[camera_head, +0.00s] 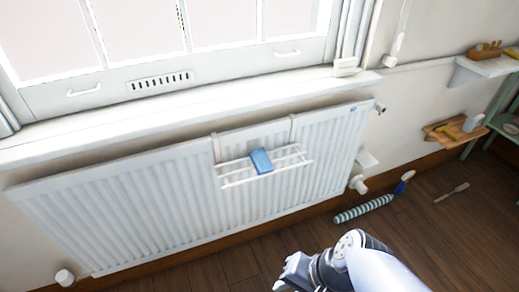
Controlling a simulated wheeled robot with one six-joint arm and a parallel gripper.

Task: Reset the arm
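My gripper (284,279) is at the bottom of the picture, low in front of the white radiator. My white and dark arm reaches in from the bottom right edge. The fingers are small and partly cut by my wrist, so I cannot tell whether they are open or shut. I see nothing clearly held in them.
A white radiator (110,212) stands under the window sill (180,112). A white rack (293,159) hangs on it with a blue block-like item (261,161). A striped roll (363,209) and a brush (452,192) lie on the wooden floor. Shelves (485,66) are at right.

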